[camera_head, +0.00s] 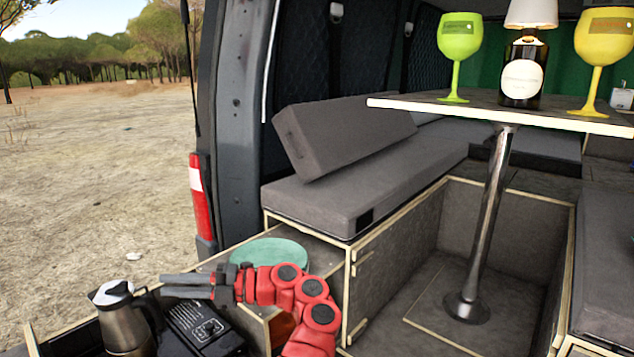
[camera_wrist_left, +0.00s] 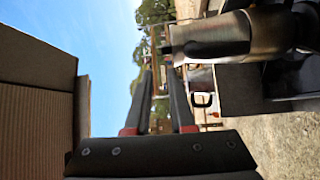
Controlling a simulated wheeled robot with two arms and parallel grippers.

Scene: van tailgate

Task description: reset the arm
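My left arm, red with a dark gripper (camera_head: 163,285), reaches in from the bottom middle of the head view and points left, above the pull-out kitchen unit. Its two dark fingers are parallel with a gap between them. In the left wrist view the fingers of the left gripper (camera_wrist_left: 160,72) stand apart with nothing between them. A metal coffee pot (camera_head: 124,318) stands left of and below the fingertips in the head view. A metal vessel, likely this pot, lies sideways in the turned wrist view (camera_wrist_left: 215,38). My right gripper is not in view.
A black stove-like device (camera_head: 205,325) sits just below the gripper. Green round plates (camera_head: 268,252) lie behind it. A table (camera_head: 480,109) carrying a bottle (camera_head: 522,80) and two goblets stands right. Grey cushions (camera_head: 350,185) line the bench. A brown panel (camera_wrist_left: 40,95) is close in the wrist view.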

